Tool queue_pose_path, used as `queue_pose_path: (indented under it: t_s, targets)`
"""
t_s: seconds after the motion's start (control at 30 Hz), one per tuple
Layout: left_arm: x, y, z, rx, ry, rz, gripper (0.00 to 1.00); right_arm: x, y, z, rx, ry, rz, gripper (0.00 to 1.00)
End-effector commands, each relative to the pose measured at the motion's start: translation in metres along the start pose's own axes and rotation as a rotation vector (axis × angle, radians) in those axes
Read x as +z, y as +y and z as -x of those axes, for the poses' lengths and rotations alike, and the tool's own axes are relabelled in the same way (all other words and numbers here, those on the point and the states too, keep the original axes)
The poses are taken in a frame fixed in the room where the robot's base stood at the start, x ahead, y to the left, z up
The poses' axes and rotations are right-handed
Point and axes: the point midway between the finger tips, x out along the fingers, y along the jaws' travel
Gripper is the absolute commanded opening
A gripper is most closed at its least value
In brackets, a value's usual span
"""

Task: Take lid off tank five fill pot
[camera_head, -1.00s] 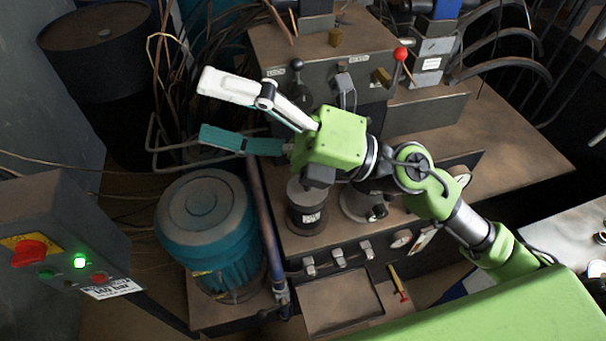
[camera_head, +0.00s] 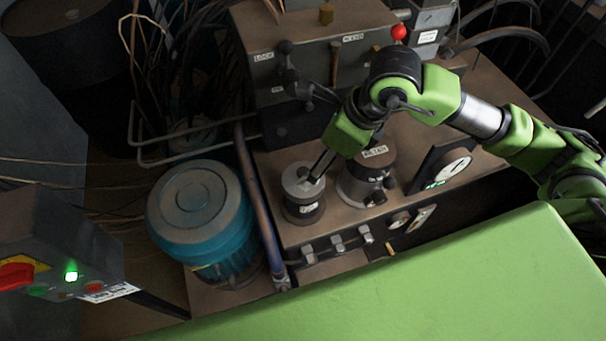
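My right gripper (camera_head: 316,178) comes in from the right and points down at a small dark round canister (camera_head: 305,207) with a grey top (camera_head: 299,182). Its fingers are seen nearly edge-on, at or just above that top. I cannot tell whether they touch or grip it. Just right of it stands a larger grey lidded canister (camera_head: 355,185) with a label on its dark top (camera_head: 377,158), partly behind my arm. A blue-green ribbed drum (camera_head: 208,222) with a grey cap stands to the left. I cannot tell which vessel is tank five or the pot. My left gripper is out of view.
A machine block with levers (camera_head: 285,48) and a red knob (camera_head: 398,32) rises behind. A pipe (camera_head: 258,205) runs between drum and bench. A gauge (camera_head: 455,166) stands at right. A control box (camera_head: 60,245) is at lower left. My green body covers the lower right.

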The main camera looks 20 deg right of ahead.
Motion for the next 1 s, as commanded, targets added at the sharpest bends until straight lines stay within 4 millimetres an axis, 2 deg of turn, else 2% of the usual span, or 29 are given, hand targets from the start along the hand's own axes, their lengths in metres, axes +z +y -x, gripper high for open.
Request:
queue_pose_path:
  t_s: [0.1, 0.37, 0.5, 0.63, 0.93, 1.0]
  targets:
    - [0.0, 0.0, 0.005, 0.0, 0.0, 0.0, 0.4, 0.0, 0.001, -0.018, 0.004, 0.002, -0.002, 0.87]
    - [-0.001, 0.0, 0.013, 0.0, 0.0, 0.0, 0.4, 0.002, 0.003, -0.037, 0.005, 0.001, 0.0, 0.87]
    - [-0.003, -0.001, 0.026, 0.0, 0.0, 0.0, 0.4, 0.003, 0.006, -0.058, 0.006, 0.002, -0.002, 0.87]
    - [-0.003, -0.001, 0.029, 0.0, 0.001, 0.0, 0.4, 0.003, 0.005, -0.076, 0.005, 0.0, -0.001, 0.87]
    - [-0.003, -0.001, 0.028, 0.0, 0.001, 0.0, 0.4, 0.003, 0.005, -0.083, 0.002, -0.002, 0.001, 0.87]
    - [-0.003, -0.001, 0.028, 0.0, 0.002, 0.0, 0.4, 0.003, 0.005, -0.083, 0.002, -0.002, 0.001, 0.69]
